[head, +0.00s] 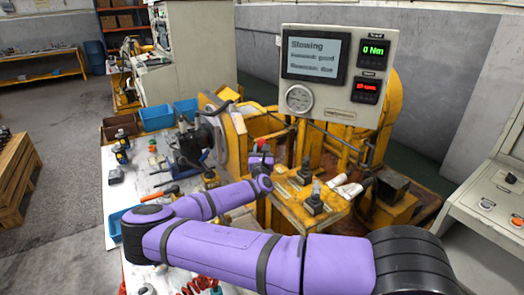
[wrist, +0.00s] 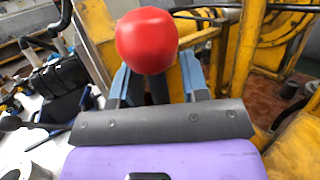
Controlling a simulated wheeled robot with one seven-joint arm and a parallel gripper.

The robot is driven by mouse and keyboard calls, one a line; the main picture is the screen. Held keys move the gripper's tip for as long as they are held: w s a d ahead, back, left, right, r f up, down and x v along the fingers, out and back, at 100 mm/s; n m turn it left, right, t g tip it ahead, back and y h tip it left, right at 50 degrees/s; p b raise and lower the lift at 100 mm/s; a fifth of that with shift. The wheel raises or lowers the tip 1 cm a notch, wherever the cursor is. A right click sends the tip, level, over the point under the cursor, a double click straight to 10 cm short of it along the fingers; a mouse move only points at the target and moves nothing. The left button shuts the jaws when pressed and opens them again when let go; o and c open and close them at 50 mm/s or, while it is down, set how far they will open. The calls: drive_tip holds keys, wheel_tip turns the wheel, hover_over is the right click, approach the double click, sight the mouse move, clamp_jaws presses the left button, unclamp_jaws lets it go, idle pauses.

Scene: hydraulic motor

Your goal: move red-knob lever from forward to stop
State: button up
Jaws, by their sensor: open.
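The red knob (head: 261,143) of the lever stands at the near side of the yellow machine in the head view. In the wrist view the round red knob (wrist: 147,38) is large, at the top centre, above and between my two blue-grey fingers. My gripper (wrist: 155,76) is open, with a finger low on either side of the knob. I cannot tell whether a finger touches it. In the head view my gripper (head: 261,161) is small and close below the knob. The lever's shaft is mostly hidden.
A panel screen (head: 315,57) reads "Slowing", with a green "0 Nm" readout (head: 374,53) and a red readout (head: 367,90) beside it. Black-handled levers (head: 314,198) stand right of my gripper on the yellow machine (head: 290,212). A cluttered white bench (head: 118,200) lies left.

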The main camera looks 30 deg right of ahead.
drive_tip(key=r+v, duration=0.3)
drive_tip(key=v, duration=1.1)
drive_tip(key=shift+s+a+f, duration=0.2)
drive_tip(key=shift+s, duration=0.2)
drive_tip(key=shift+a, duration=0.1)
